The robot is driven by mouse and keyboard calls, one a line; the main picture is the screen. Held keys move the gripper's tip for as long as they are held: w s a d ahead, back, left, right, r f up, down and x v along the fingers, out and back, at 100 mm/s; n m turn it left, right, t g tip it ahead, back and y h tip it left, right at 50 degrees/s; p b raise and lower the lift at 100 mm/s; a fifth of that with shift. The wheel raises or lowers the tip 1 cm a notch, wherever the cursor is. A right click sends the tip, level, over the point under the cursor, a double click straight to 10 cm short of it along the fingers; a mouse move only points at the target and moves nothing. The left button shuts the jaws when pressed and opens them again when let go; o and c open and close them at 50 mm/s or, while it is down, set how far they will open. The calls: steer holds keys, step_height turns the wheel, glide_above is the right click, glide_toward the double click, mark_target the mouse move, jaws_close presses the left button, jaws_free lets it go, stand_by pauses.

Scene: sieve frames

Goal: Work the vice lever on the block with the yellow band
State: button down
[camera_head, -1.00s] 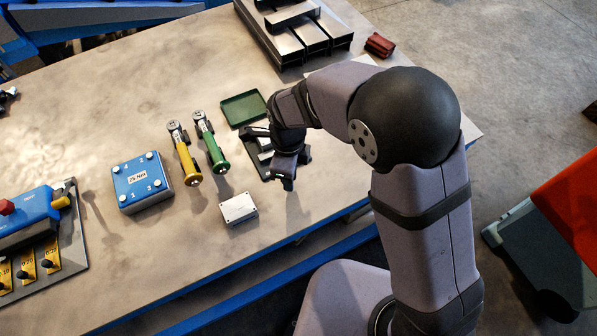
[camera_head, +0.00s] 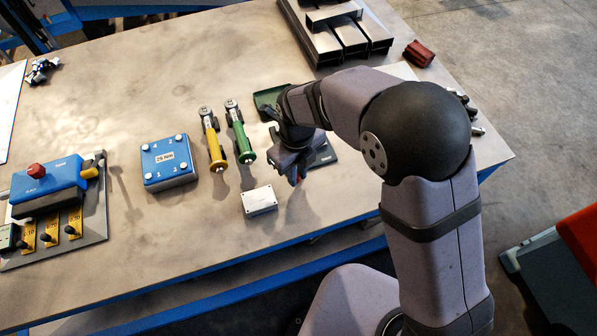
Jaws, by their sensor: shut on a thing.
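My gripper (camera_head: 297,174) points down at a small dark vice at the front right of the table. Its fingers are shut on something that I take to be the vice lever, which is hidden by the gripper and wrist. The dark base plate (camera_head: 325,155) of the vice shows just right of the wrist. The clamped block and any yellow band on it cannot be made out behind my arm.
A silver box (camera_head: 261,200) stands just left of the gripper. Metal channels (camera_head: 345,40) lie at the back.

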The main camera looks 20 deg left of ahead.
steer(key=c, duration=1.7)
jaws_free()
steer(key=shift+o, duration=0.2)
steer(key=shift+r+b, duration=1.25)
steer(key=shift+r, duration=2.45)
